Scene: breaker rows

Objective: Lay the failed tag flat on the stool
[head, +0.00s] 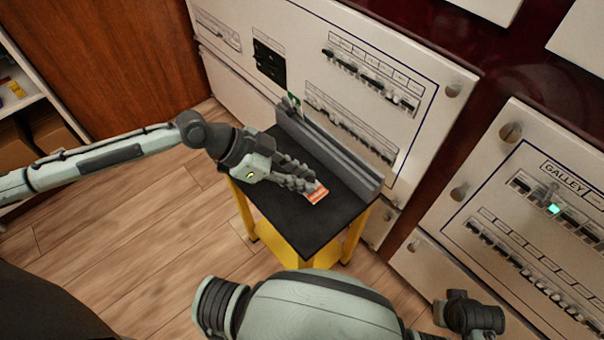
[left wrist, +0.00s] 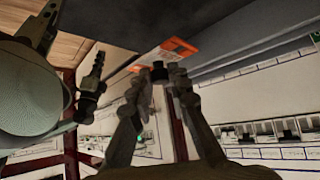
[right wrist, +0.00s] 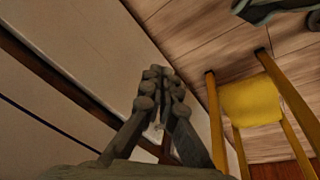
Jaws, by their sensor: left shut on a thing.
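The failed tag (head: 318,194) is a small orange and white card over the black top of the stool (head: 305,232), near its middle. My left gripper (head: 311,186) is shut on the tag's edge. The left wrist view shows the tag (left wrist: 168,51) at the fingertips (left wrist: 160,70), close to the dark stool top. I cannot tell whether the tag touches the top. The stool has yellow legs and a yellow lower step (right wrist: 252,100). My right gripper (right wrist: 160,83) has its fingers together, with nothing visible between them, away from the stool top.
A grey raised ledge (head: 335,155) runs along the stool's panel side. A small green item (head: 294,101) stands near its far end. White breaker panels (head: 365,85) rise behind, and the GALLEY panel (head: 530,215) is at the right. The stool top's near part is bare.

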